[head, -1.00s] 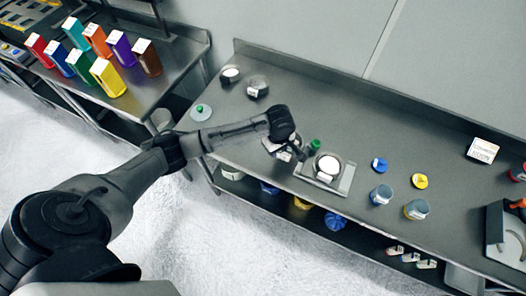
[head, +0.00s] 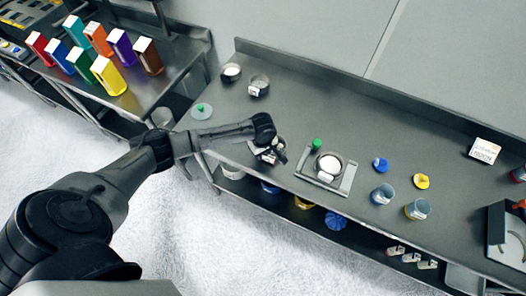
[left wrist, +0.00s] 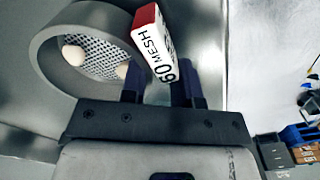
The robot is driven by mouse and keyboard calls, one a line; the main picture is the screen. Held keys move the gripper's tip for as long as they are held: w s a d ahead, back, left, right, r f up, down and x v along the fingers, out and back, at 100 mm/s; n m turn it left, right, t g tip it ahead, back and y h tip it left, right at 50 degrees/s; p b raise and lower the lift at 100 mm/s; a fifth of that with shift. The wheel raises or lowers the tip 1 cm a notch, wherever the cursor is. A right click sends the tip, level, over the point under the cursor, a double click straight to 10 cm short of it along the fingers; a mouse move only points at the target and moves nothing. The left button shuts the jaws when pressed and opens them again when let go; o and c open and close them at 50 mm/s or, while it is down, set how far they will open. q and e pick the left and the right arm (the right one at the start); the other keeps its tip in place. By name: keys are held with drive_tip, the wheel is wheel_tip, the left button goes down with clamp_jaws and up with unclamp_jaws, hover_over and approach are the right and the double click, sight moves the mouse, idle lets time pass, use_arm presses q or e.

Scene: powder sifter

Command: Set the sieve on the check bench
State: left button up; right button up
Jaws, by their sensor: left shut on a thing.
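In the left wrist view, my left gripper (left wrist: 160,90) is shut on the white, red-ended tag marked "60 MESH" (left wrist: 155,45) of a sieve (left wrist: 48,62). The sieve is a grey ring with perforated mesh and pale balls inside. In the head view, the left gripper (head: 272,152) is near the front edge of the long grey bench (head: 345,110), left of a tray. The sieve is mostly hidden there by the arm, and I cannot tell whether it touches the bench. Which surface is the check bench is not clear. My right gripper is not in view.
A metal tray (head: 347,182) with a round pan of white powder (head: 328,166) and a green knob (head: 316,144) is right of the gripper. Two round vessels (head: 230,72) (head: 258,85) stand behind. Blue and yellow lidless jars (head: 381,193) (head: 416,209) stand farther right. The bench's middle back is clear.

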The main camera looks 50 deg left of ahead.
use_arm(q)
drive_tip(key=shift+f, duration=0.1)
drive_tip(key=o, duration=1)
wheel_tip(320, 180, up, 12)
drive_tip(key=p, duration=0.1)
drive_tip(key=s+d+f+m+t+h, duration=0.1)
drive_tip(key=s+d+f+m, duration=0.2)
drive_tip(key=s+d+m, duration=0.35)
drive_tip(key=s+d+f+m+t+h, duration=0.1)
drive_tip(key=s+d+f+m, duration=0.2)
drive_tip(key=s+d+m, duration=0.3)
drive_tip(key=s+r+m, duration=0.1)
drive_tip(key=s, duration=0.3)
drive_tip(key=s+r+m+t+y, duration=0.1)
drive_tip(key=s+m, duration=0.1)
drive_tip(key=s, duration=0.3)
drive_tip(key=s+r+m, duration=0.1)
drive_tip(key=s+m, duration=0.1)
drive_tip(key=s, duration=0.2)
drive_tip(key=shift+s+r+t+y, duration=0.3)
drive_tip(key=shift+r+y, duration=0.05)
drive_tip(key=shift+y, duration=0.05)
